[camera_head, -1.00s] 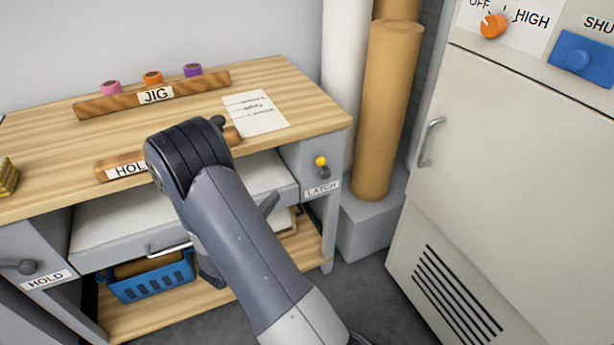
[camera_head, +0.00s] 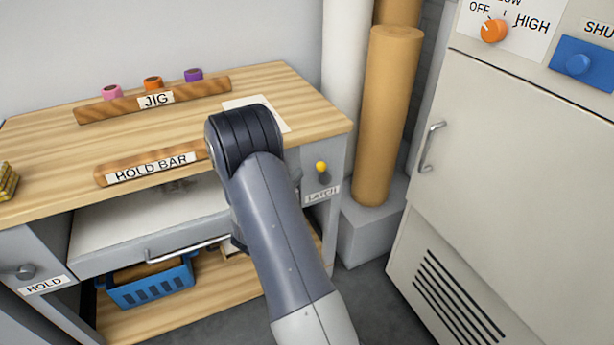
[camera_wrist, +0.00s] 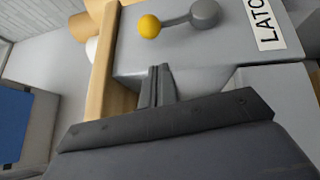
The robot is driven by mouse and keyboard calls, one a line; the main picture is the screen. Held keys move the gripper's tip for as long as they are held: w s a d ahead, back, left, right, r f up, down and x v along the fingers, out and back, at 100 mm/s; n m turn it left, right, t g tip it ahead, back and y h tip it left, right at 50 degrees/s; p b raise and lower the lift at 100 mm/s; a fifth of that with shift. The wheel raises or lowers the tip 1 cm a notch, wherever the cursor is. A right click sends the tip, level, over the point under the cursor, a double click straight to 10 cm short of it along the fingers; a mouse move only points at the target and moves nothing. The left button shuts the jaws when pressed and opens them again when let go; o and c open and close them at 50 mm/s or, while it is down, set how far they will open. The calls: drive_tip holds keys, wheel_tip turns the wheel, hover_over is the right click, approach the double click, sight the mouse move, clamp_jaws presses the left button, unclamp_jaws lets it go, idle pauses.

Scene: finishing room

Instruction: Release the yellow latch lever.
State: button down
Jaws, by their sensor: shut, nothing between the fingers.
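The latch lever's yellow ball (camera_head: 321,166) shows on the grey panel at the bench's right, above the LATCH label (camera_head: 322,194). In the wrist view the yellow ball (camera_wrist: 149,26) joins by a short grey arm to a round grey pivot (camera_wrist: 205,13). That view is turned sideways; by the label's lettering, the ball stands above the pivot. My gripper (camera_wrist: 160,72) is shut and empty, its fingers in front of the grey panel beside the lever, with a visible gap to the ball. In the head view my arm hides the fingers.
The wooden bench top (camera_head: 60,145) overhangs the panel, and its edge shows close by in the wrist view. A brown roll (camera_head: 390,110) stands right of the bench. A white cabinet (camera_head: 520,150) is farther right. A blue basket (camera_head: 150,285) sits below the drawer.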

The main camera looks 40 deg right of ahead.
sight(325, 166)
drive_tip(key=d, duration=0.1)
drive_tip(key=s+d, duration=0.1)
drive_tip(key=shift+s+d+r, duration=0.3)
drive_tip(key=shift+d, duration=0.1)
drive_tip(key=shift+s+d+r+m+g+y, duration=0.2)
drive_tip(key=shift+d+r+m+g+y, duration=0.3)
drive_tip(key=shift+d+r+m+y, duration=0.4)
drive_tip(key=d+y, duration=0.1)
drive_tip(key=d+r+m+y, duration=0.1)
drive_tip(key=s+d+m+y, duration=0.1)
drive_tip(key=shift+d+r+g+y, duration=0.15)
drive_tip(key=shift+r+g+y, duration=0.15)
drive_tip(key=shift+y, duration=0.1)
drive_tip(key=shift+s+d+f+m+y+p, duration=0.15)
drive_tip(key=shift+d+m+y+p, duration=0.15)
drive_tip(key=shift+d+y+p, duration=0.45)
drive_tip(key=shift+s+d+r+m+y+p, duration=0.1)
drive_tip(key=shift+d+m+y+p, duration=0.2)
drive_tip(key=shift+d+y+p, duration=0.5)
drive_tip(key=shift+s+d+f+m+y+p, duration=0.15)
drive_tip(key=shift+d+m+y+p, duration=0.15)
drive_tip(key=shift+d+y+p, duration=0.45)
drive_tip(key=shift+a, duration=0.2)
